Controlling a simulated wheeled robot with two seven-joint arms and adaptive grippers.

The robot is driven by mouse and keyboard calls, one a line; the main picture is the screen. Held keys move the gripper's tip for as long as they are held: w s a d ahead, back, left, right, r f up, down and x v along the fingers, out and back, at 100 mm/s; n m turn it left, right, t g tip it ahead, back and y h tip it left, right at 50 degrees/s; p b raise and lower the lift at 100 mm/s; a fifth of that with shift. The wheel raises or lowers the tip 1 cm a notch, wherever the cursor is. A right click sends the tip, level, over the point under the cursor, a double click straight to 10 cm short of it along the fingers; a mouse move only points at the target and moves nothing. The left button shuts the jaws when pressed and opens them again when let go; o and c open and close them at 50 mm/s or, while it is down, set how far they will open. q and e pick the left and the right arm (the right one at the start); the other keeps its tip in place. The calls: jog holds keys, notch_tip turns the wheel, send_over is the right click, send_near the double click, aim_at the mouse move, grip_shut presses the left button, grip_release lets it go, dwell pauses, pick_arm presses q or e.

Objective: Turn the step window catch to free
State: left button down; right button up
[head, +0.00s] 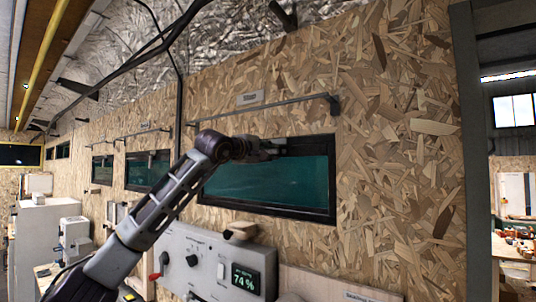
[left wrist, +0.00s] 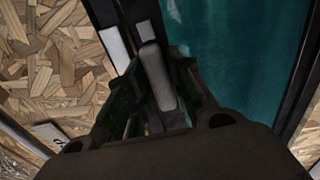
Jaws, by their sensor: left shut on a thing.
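The step window (head: 265,185) is a wide dark-framed pane with teal glass in the chipboard wall, under a small label plate (head: 250,97). My left gripper (head: 278,148) is at the top edge of its frame. In the left wrist view, a light grey catch handle (left wrist: 157,75) lies between the fingers of my left gripper (left wrist: 155,95), which is shut on it. White plates (left wrist: 114,48) sit on the dark frame beside the handle. In the head view the gripper hides the catch, and I cannot read its setting. My right gripper is not in view.
A rail (head: 265,108) runs above the window. A grey control panel (head: 207,262) with knobs and a display reading 74 % is below it. More windows (head: 147,170) are further left. A dark post (head: 473,150) stands at the right.

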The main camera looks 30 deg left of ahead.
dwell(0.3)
pick_arm(q)
jog(key=shift+d, duration=0.1)
jog(key=c, duration=1.4)
grip_release()
jog(key=shift+o, duration=0.2)
jog(key=shift+s, duration=0.15)
jog(key=s+a, duration=0.1)
jog(key=s, duration=1)
jog(key=shift+s+a, duration=0.25)
jog(key=shift+a, duration=0.05)
